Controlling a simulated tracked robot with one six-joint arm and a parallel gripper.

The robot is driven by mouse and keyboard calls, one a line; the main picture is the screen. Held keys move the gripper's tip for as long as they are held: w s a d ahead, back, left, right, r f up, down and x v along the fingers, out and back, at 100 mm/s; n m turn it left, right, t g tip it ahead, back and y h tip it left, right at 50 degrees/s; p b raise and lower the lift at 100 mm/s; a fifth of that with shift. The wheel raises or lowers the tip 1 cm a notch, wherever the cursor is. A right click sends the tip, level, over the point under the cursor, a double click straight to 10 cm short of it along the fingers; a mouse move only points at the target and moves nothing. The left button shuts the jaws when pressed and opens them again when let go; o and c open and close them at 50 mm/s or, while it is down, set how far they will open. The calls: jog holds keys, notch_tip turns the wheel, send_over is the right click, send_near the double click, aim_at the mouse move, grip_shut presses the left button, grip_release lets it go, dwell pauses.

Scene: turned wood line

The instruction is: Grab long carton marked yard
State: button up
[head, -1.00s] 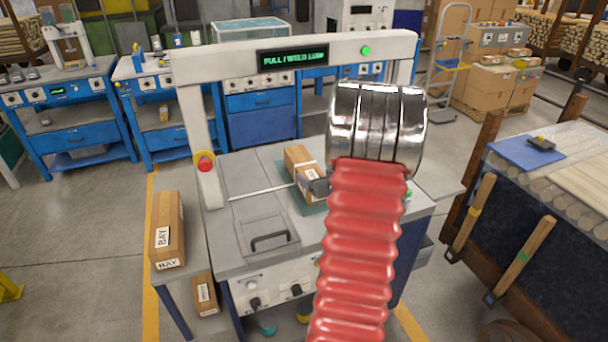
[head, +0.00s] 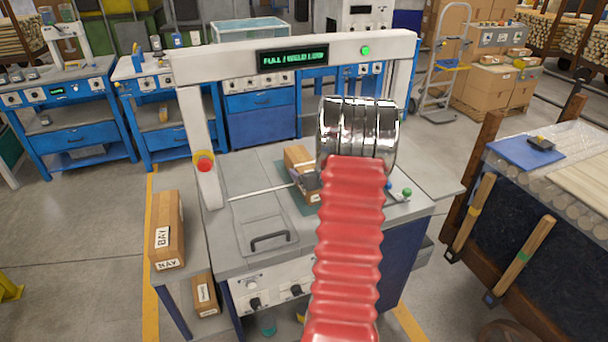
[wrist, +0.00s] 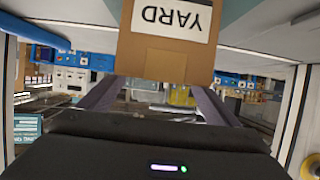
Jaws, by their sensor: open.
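A long brown carton (head: 299,155) lies on a dark green mat on the grey bench top. The wrist view shows its end close up, with a white label reading YARD, upside down, on the carton (wrist: 165,58). In the wrist view my gripper (wrist: 160,88) is open, with one dark finger toward each side of the carton end. Contact cannot be made out.
A white frame (head: 196,140) with a lit display arches over the bench. A black handle (head: 270,240) rises from the bench top. A log cart stands at right.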

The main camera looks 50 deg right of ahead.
aim_at(307, 167)
jog(key=shift+x, duration=2.6)
jog(key=shift+r, duration=0.1)
jog(key=c, duration=1.7)
jog(key=shift+r, duration=0.1)
notch_tip(307, 167, up, 10)
jog(key=shift+f, duration=0.1)
